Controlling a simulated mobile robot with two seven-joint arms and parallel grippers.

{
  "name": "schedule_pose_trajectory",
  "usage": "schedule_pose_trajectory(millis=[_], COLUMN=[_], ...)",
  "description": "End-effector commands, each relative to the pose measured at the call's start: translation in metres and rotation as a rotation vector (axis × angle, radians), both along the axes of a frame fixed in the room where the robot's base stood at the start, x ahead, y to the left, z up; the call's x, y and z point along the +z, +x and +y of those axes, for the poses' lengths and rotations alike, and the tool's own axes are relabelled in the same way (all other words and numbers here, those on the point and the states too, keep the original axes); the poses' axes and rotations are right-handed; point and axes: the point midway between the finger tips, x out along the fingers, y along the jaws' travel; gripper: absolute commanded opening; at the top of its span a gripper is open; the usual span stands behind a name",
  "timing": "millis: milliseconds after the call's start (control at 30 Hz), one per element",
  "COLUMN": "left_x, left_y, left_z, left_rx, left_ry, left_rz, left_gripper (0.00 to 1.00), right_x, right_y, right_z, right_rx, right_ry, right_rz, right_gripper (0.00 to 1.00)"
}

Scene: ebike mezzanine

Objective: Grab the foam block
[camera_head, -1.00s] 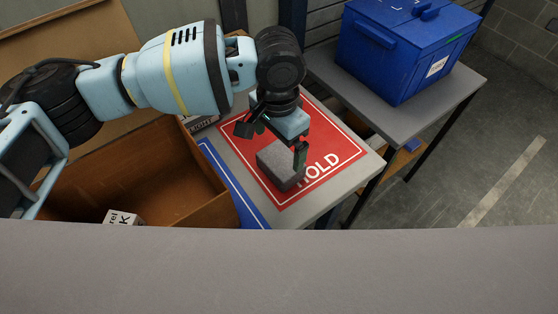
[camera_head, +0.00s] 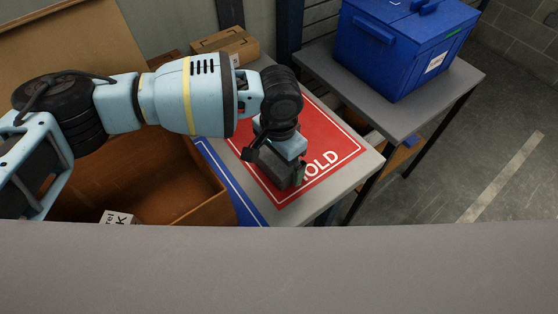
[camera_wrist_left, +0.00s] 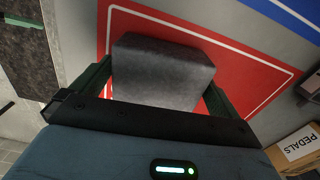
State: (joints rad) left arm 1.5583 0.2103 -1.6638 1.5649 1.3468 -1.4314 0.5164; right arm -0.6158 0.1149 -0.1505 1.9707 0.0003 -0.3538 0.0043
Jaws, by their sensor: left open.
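The grey foam block (camera_wrist_left: 163,72) lies on the red mat marked HOLD. In the left wrist view it sits between the two fingers of my left gripper (camera_wrist_left: 158,85), which is open around it. In the head view my left gripper (camera_head: 276,166) is low over the red mat (camera_head: 331,138), and the foam block (camera_head: 275,171) is mostly hidden by the gripper there. I cannot tell whether either finger touches the block. My right gripper is not in view.
A blue lidded box (camera_head: 395,50) stands on a grey table (camera_head: 452,77) at the right. A brown open crate (camera_head: 185,200) is left of the mat. Cardboard boxes (camera_head: 226,45) are behind the arm. A blue-edged mat (camera_head: 232,185) adjoins the red one.

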Motion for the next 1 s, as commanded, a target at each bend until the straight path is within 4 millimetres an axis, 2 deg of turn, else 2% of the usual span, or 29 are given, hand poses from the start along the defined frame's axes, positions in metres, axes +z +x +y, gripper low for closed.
schedule_pose_trajectory(millis=[67,300,667,867,967,1000], left_x=[0.000,0.000,0.004,0.022,0.038,0.038], left_y=[0.000,0.000,0.000,0.000,0.000,-0.009], left_z=[0.000,0.000,0.000,0.000,0.000,-0.004], left_rx=[0.000,0.000,0.000,0.000,-0.001,-0.007], left_ry=[0.000,0.000,0.001,0.000,-0.002,-0.001], left_rz=[0.000,0.000,-0.001,-0.001,-0.003,0.001], left_gripper=[1.00,0.69,0.68,0.68,0.68,0.68], right_x=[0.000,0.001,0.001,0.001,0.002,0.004], right_y=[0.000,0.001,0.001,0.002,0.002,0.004], right_z=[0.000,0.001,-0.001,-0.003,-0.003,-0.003], right_rx=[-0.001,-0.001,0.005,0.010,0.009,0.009], right_ry=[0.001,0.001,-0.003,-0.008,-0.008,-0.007], right_rz=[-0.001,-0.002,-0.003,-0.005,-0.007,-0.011], right_gripper=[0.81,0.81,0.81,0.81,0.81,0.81])
